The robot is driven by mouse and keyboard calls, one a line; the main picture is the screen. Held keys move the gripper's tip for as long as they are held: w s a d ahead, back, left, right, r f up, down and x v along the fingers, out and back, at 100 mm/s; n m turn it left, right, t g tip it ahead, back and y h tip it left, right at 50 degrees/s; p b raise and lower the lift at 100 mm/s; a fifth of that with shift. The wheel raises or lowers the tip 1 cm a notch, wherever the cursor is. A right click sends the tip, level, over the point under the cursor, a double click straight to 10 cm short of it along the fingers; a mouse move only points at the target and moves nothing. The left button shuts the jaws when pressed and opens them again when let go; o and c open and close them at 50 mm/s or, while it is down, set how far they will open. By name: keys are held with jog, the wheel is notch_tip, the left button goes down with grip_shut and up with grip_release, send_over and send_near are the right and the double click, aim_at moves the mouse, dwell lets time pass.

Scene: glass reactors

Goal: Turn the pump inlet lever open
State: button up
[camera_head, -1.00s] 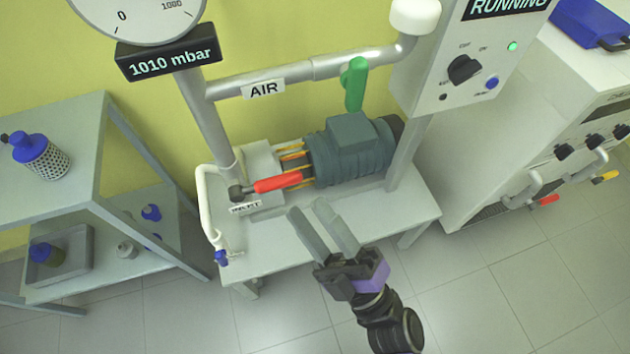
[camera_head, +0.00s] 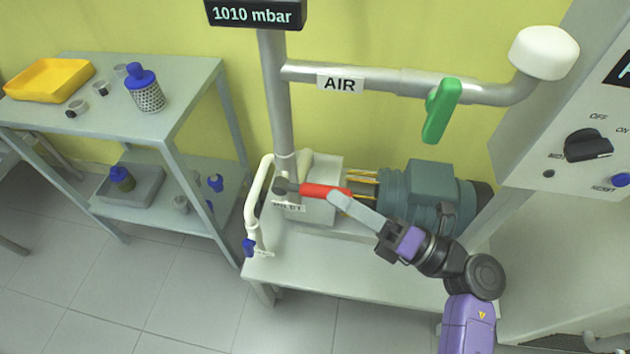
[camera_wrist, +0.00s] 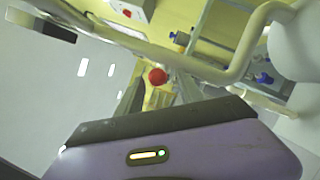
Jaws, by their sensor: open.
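The pump inlet lever (camera_head: 322,190) has a red handle and sticks out to the right from a dark pivot on the vertical pipe, above the inlet label (camera_head: 289,206). The lever also shows end-on as a red round tip in the wrist view (camera_wrist: 157,76). My gripper (camera_head: 338,200) is open at the right end of the red handle. A finger overlaps the handle's end in the head view; I cannot tell whether it touches. The teal pump motor (camera_head: 410,195) stands behind my gripper and is partly hidden by it.
A green lever (camera_head: 440,110) hangs from the AIR pipe above the pump. A white bent tube (camera_head: 258,200) stands left of the inlet. A control panel (camera_head: 580,110) is at the right.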

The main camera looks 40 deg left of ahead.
aim_at(312, 191)
jog(key=shift+x, duration=3.1)
grip_shut()
